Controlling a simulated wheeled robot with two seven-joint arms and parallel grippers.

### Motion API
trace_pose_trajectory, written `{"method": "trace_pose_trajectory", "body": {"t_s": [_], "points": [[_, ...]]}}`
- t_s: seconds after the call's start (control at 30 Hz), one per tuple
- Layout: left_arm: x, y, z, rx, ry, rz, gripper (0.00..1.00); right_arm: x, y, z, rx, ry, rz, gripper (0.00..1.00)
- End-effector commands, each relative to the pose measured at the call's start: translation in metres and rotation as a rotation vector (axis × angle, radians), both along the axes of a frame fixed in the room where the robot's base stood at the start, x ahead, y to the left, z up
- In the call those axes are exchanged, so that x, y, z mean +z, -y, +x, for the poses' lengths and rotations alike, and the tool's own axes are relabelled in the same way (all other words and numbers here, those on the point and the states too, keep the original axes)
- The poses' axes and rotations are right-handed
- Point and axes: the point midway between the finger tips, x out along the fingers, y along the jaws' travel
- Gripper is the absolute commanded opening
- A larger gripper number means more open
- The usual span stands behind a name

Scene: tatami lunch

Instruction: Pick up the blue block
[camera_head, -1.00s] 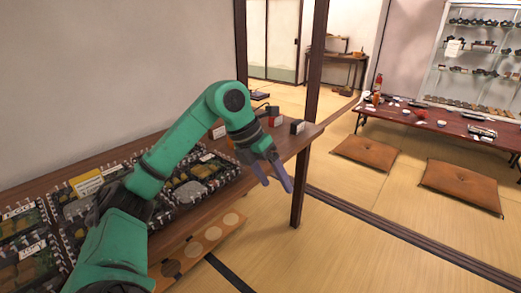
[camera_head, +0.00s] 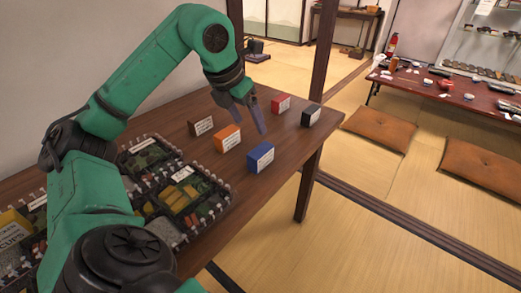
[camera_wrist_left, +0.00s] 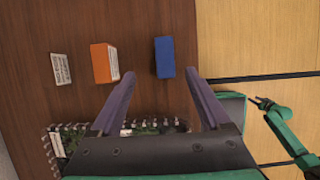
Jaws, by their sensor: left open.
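The blue block (camera_head: 260,158) stands on the wooden table near its front edge, with a white label on one side. In the left wrist view the blue block (camera_wrist_left: 164,57) shows just beyond the gap between my fingertips. My left gripper (camera_head: 252,118) is open and empty, pointing down above the table behind the blue block. Its two purple fingers (camera_wrist_left: 160,76) are spread apart in the left wrist view. My right gripper (camera_wrist_left: 260,102) shows small at the right of the left wrist view; I cannot tell its jaw state.
An orange block (camera_head: 228,137) and a brown block (camera_head: 201,125) stand left of the blue one. A red block (camera_head: 281,103) and a black block (camera_head: 311,115) stand farther back. Filled lunch boxes (camera_head: 190,196) cover the table's left part.

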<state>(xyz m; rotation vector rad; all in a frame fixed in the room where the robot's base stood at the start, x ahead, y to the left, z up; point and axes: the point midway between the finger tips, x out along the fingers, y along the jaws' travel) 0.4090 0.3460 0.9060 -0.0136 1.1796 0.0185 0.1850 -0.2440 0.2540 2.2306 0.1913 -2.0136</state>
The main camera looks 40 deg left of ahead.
Motion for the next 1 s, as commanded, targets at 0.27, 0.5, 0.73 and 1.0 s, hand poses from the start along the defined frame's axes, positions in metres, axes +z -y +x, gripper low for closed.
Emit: {"method": "trace_pose_trajectory", "body": {"t_s": [0.27,0.5,0.73,1.0], "points": [[-0.063,0.000,0.024,0.000,-0.001,-0.001,0.80,0.015,-0.009,0.037,-0.018,0.008,0.007,0.50],[-0.103,0.007,0.031,-0.002,-0.003,-0.002,0.80,0.031,-0.014,0.059,-0.029,0.015,0.013,0.50],[-0.116,0.006,0.040,0.000,0.000,-0.001,0.80,0.039,-0.015,0.062,-0.031,0.013,0.014,0.50],[-0.115,0.006,0.039,0.000,0.000,-0.001,0.19,0.039,-0.015,0.062,-0.031,0.013,0.014,0.50]]}}
